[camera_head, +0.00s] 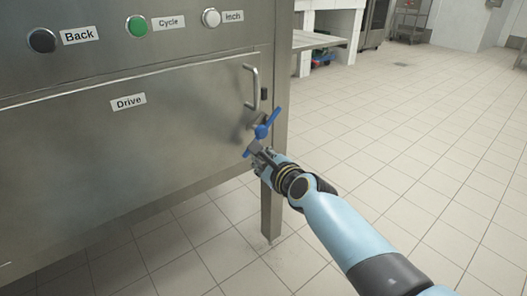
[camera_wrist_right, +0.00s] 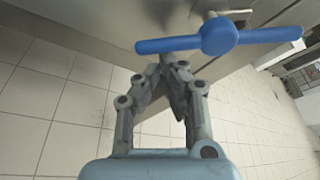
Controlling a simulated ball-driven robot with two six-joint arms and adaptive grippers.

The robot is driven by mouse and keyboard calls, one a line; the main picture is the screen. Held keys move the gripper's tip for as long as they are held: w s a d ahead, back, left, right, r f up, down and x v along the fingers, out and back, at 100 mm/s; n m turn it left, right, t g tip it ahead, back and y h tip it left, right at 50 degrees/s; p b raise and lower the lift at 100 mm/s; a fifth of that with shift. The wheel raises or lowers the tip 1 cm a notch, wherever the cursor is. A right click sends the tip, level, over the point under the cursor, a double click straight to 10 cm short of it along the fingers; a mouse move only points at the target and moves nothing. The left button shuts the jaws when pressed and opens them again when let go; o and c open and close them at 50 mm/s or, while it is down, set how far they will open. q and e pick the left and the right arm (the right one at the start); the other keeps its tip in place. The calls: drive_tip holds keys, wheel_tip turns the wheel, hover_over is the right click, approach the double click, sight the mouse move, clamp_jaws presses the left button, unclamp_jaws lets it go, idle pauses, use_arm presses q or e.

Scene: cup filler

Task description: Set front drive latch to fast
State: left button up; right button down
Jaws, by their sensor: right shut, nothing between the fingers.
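The drive latch is a blue handle with a round hub and two arms (camera_head: 262,131), on the right edge of the steel panel labelled Drive. In the head view it lies tilted, one arm up to the right and one down to the left. In the right wrist view the blue latch (camera_wrist_right: 220,37) spans the top of the picture. My right gripper (camera_head: 258,149) is shut and empty, its tips (camera_wrist_right: 168,60) just below the latch's arm; I cannot tell whether they touch it. My left gripper is not in view.
The Drive panel (camera_head: 130,150) has a vertical metal handle (camera_head: 253,88) above the latch. Back (camera_head: 42,40), Cycle (camera_head: 137,26) and Inch (camera_head: 211,17) buttons sit along the top. A machine leg (camera_head: 271,212) stands below the latch. Tiled floor (camera_head: 430,130) is clear to the right.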

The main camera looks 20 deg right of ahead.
sight(250, 154)
drive_tip(key=r+m+p, duration=0.1)
drive_tip(key=a+m+y+p, duration=0.1)
drive_tip(key=m+p, duration=0.1)
drive_tip(key=a+r+m+g+y+p, duration=0.1)
drive_tip(key=p, duration=0.1)
drive_tip(key=shift+s+a+r+m, duration=0.1)
drive_tip(key=shift+s+r+m, duration=0.2)
drive_tip(key=shift+s, duration=0.05)
use_arm(q)
drive_tip(key=s+a+f, duration=0.1)
drive_tip(key=s, duration=0.9)
drive_tip(key=shift+s+f+p, duration=0.15)
drive_tip(key=shift+f+p, duration=0.15)
use_arm(e)
drive_tip(key=shift+s+a+r, duration=0.1)
drive_tip(key=shift+a, duration=0.05)
